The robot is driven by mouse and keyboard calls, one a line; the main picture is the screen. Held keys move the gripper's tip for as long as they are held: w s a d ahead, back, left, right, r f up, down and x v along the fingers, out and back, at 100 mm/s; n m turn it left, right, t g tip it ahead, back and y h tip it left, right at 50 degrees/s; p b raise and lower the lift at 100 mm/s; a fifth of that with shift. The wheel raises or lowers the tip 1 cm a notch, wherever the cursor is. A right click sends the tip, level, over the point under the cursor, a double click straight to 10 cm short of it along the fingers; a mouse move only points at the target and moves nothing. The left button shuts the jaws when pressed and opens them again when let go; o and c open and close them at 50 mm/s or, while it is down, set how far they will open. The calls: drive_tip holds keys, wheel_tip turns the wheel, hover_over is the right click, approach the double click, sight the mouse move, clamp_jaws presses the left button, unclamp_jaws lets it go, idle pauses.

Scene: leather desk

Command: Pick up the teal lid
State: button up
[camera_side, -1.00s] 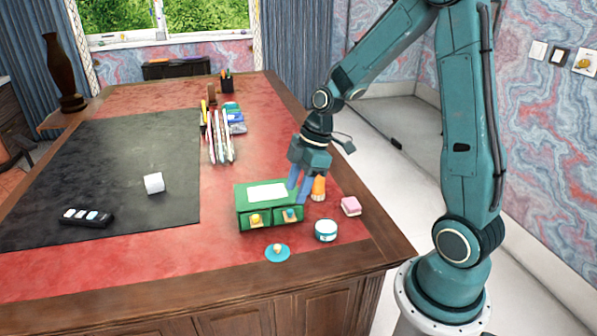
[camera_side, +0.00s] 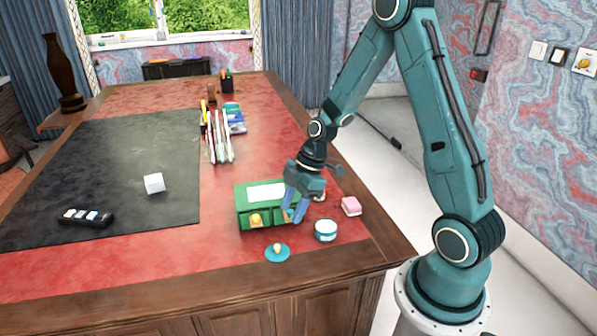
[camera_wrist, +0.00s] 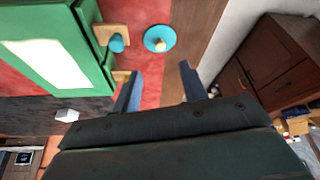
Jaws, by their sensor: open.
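The teal lid (camera_side: 277,253) is a flat disc with a pale yellow knob. It lies on the red desk top near the front edge, in front of the green drawer box. In the wrist view the lid (camera_wrist: 151,43) shows beyond my fingertips, a little left of the middle. My gripper (camera_side: 294,214) is open and empty, above and behind the lid, beside the box's right front. In the wrist view my gripper (camera_wrist: 159,75) has its two blue fingers spread apart. Nothing touches the lid.
The green drawer box (camera_side: 246,213) stands close behind the lid; its right drawer knob (camera_wrist: 117,43) juts towards it. A white-and-teal jar (camera_side: 325,231) and pink block (camera_side: 351,206) stand to the right. A white cube (camera_side: 154,183) lies left. The red leather left of the lid is clear.

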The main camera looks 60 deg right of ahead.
hover_over(277, 246)
drive_tip(key=s+d, duration=0.1)
drive_tip(key=d, duration=0.2)
drive_tip(key=shift+s+a+f, duration=0.1)
drive_tip(key=shift+a+f, duration=0.05)
drive_tip(key=shift+f, duration=1.15)
drive_tip(key=shift+s+a+f, duration=0.1)
drive_tip(key=shift+f, duration=1.15)
drive_tip(key=shift+f, duration=0.1)
drive_tip(key=shift+x, duration=2.5)
drive_tip(key=shift+a, duration=0.15)
drive_tip(key=shift+c, duration=0.2)
clamp_jaws()
